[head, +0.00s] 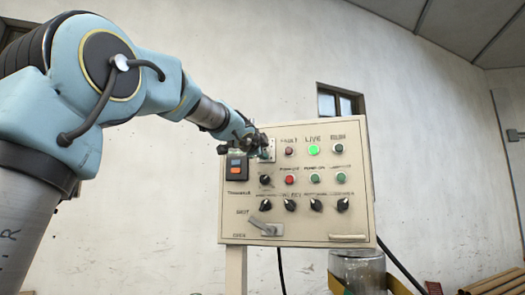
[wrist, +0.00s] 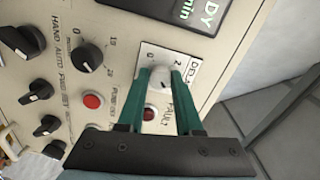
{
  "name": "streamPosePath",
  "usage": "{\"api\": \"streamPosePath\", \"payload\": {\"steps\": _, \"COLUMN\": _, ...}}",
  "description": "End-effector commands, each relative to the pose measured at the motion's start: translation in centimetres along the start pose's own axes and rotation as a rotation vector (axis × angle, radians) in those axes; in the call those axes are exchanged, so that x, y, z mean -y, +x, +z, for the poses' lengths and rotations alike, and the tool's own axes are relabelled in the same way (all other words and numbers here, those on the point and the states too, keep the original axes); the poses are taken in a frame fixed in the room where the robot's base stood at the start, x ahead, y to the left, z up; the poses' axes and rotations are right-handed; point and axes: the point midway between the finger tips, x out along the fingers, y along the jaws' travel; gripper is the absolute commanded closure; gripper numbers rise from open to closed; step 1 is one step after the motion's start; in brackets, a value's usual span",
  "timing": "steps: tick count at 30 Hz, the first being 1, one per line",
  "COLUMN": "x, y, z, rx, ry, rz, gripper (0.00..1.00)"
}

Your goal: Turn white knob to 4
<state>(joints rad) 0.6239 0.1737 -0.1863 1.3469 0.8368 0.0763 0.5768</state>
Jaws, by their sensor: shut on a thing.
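The white knob (wrist: 158,78) sits on a pale plate marked 0 and 2 in the wrist view. My gripper (wrist: 160,82) has its two green fingers on either side of the knob and is shut on it. Other numbers on the dial are hidden or too small to read, and I cannot tell where the knob points. In the head view, my gripper (head: 262,152) is at the upper left of the beige control panel (head: 230,215) and hides the knob there.
Black knobs (wrist: 88,54) and a red button (wrist: 93,100) are close beside the gripper. A dark display (wrist: 190,14) is above it. The panel also has a lit green LIVE lamp (head: 313,150), a lever (head: 262,226) and an orange-and-black switch (head: 236,168). A glass jar (head: 357,268) stands below right.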

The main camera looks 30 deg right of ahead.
Motion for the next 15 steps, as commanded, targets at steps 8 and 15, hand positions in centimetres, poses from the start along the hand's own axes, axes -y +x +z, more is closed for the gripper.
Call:
{"api": "streamPosePath", "payload": {"steps": 8, "x": -0.06, "y": 0.01, "z": -0.04, "rx": 0.000, "ry": 0.069, "rz": 0.001, "gripper": 1.00}}
{"api": "streamPosePath", "payload": {"steps": 15, "x": -0.08, "y": 0.01, "z": -0.02, "rx": 0.000, "ry": 0.079, "rz": 0.001, "gripper": 1.00}}
